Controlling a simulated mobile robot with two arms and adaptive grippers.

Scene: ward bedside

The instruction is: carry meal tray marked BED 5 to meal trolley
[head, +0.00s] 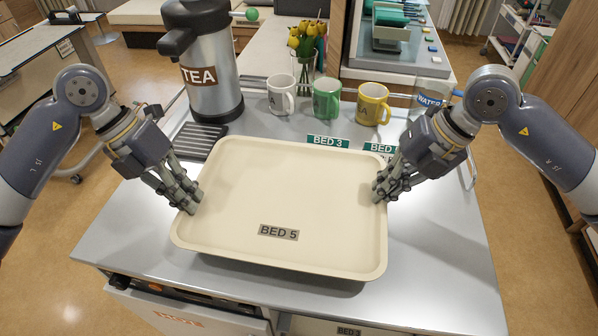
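The cream meal tray marked BED 5 (282,203) is empty, with its label near the front rim. It is over the steel top of the meal trolley (440,270), with a dark shadow along its front edge; I cannot tell whether it touches the top. My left gripper (191,198) is shut on the tray's left rim. My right gripper (384,190) is shut on its right rim. The finger parts under the rim are hidden. Green BED 3 (328,141) and BED 5 (380,148) labels lie behind the tray, the latter partly covered by my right gripper.
A TEA urn (207,65) stands behind the tray's left corner by a dark drip grille (198,141). White (282,94), green (327,98) and yellow (373,104) mugs and a WATER jug (431,95) line the back. Bare steel lies in front and right.

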